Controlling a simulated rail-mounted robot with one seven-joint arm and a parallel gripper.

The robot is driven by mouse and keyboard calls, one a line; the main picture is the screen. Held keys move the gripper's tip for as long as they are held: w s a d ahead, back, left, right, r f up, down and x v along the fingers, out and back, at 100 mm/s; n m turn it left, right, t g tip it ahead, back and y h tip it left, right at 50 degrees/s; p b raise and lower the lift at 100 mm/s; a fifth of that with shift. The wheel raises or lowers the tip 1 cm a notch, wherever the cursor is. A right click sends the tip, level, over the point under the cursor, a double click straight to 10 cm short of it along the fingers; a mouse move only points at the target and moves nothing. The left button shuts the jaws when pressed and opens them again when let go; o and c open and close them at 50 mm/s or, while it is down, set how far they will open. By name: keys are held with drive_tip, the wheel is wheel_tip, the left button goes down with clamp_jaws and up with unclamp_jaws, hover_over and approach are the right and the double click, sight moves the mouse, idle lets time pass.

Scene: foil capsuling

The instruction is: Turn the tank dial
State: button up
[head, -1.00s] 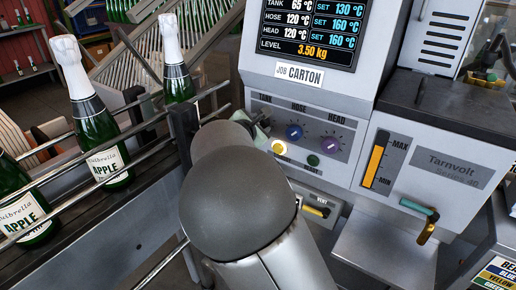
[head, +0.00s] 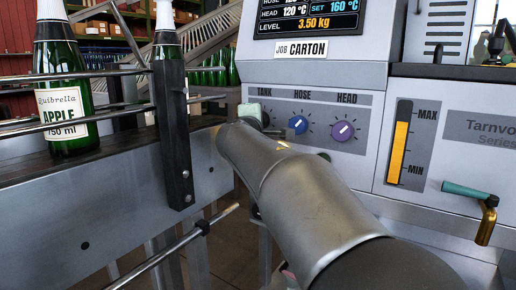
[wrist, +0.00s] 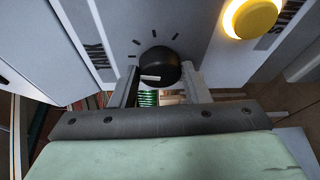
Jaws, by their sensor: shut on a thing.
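The tank dial (wrist: 158,66) is a round black knob with a white pointer mark, on the grey panel in the wrist view. Tick marks surround it and the pointer lies roughly level, toward the left in that view. My gripper (wrist: 161,82) has one finger on either side of the knob and is shut on it. In the head view my arm reaches to the panel under the TANK label (head: 265,91). My gripper's pale green body (head: 251,112) shows there, and the arm hides most of the dial.
The blue hose dial (head: 298,125) and purple head dial (head: 343,131) sit right of the tank dial. A yellow button (wrist: 254,17) is close by in the wrist view. A bottle conveyor rail (head: 174,130) stands left of my arm. A lever handle (head: 466,190) sticks out at right.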

drive_tip(key=shift+f+m+t+h+b, duration=0.15)
drive_tip(key=shift+m+t+b, duration=0.3)
drive_tip(key=shift+m, duration=1)
drive_tip(key=shift+f+m+t+h+b, duration=0.15)
drive_tip(key=shift+m+t, duration=0.5)
drive_tip(key=shift+m, duration=0.8)
drive_tip(key=o, duration=1)
drive_tip(key=shift+s, duration=0.1)
drive_tip(key=p+v, duration=0.1)
drive_tip(key=v, duration=1.6)
drive_tip(key=shift+a+p, duration=0.2)
drive_tip(key=shift+p, duration=0.15)
